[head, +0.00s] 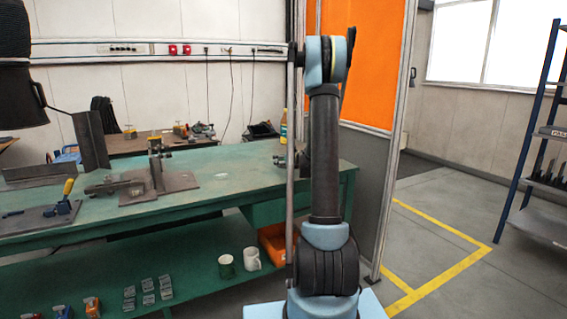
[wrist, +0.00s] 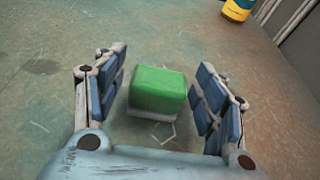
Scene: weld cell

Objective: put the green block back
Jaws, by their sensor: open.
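The green block (wrist: 157,92) sits on the worn green bench top between the two fingers of my gripper (wrist: 162,98) in the wrist view. My gripper is open, with blue pads either side of the block. A gap shows between each pad and the block. A pale strip and thin white outline marks (wrist: 158,133) show on the surface at the block's near side. In the head view the block is not visible, and my arm hides most of the gripper at the right end of the green bench (head: 240,165).
A bottle with a yellow base (wrist: 238,9) stands beyond the fingers at the upper right, near a panel edge. In the head view, steel fixtures (head: 150,185) occupy the bench's left half. Two mugs (head: 251,258) and small parts (head: 147,290) stand on the lower shelf.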

